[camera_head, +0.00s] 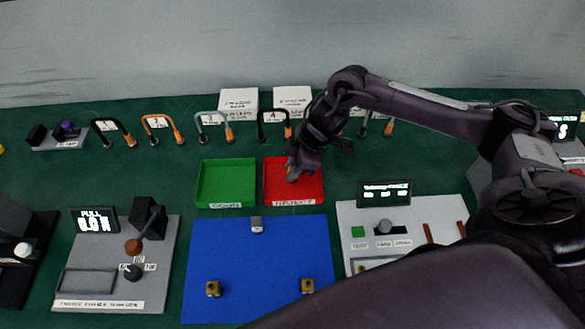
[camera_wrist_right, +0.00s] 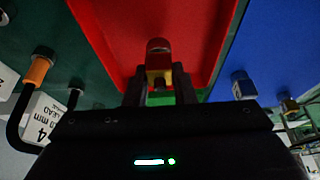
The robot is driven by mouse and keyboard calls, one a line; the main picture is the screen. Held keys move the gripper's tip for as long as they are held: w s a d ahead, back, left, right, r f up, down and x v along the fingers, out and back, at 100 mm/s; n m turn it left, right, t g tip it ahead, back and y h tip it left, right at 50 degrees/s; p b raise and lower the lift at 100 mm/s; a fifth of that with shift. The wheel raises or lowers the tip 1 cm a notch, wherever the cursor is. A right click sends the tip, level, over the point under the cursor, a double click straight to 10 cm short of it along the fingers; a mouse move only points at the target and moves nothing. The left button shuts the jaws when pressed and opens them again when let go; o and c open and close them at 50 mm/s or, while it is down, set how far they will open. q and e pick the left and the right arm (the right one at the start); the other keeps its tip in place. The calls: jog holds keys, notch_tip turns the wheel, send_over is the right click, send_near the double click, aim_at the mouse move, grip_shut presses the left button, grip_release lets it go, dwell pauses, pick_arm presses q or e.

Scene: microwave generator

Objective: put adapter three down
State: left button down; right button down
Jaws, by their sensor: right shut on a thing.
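My right gripper (camera_head: 292,172) is over the red tray (camera_head: 310,200), pointing down into it. In the head view the gripper mostly hides this adapter, with a bit of brass (camera_head: 291,177) showing. I cannot tell whether it touches the tray floor, nor read a number on it. My left gripper is out of view.
A green tray (camera_head: 227,181) stands left of the red one and looks empty. The blue mat (camera_head: 255,268) holds two brass adapters (camera_head: 213,288) (camera_head: 307,286) and a grey piece (camera_head: 257,225). Numbered cable leads (camera_head: 274,116) and white boxes (camera_head: 239,103) stand behind the trays.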

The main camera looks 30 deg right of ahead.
jog(key=shift+f, duration=0.55)
jog(key=c, duration=1.2)
grip_release()
jog(key=shift+f, duration=0.1)
jog(key=b+v, duration=0.1)
jog(key=v, duration=1.1)
jog(key=shift+s+a, duration=0.1)
